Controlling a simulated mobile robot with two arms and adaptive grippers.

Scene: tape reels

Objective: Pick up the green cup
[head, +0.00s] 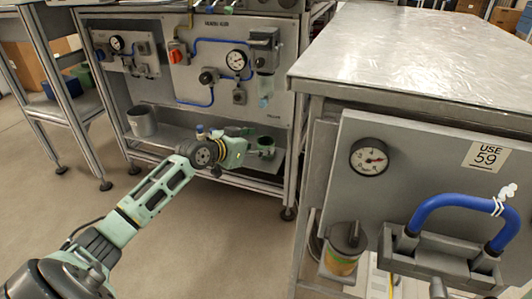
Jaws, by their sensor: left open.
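A small dark green cup (266,146) stands at the right part of the low shelf under the gauge panel. My left gripper (248,142) reaches in from the left and is just to the left of the cup, at about its height. Its jaws are open, and the green wrist part hides some of the shelf. I cannot tell whether the fingers touch the cup or are around it. My right gripper does not show.
A grey pot (142,121) stands at the left of the low shelf (172,141). A metal-topped bench (420,55) with a gauge and a blue handle (450,202) fills the right side. A dark-lidded canister (343,250) is low on it. The floor (230,235) between is clear.

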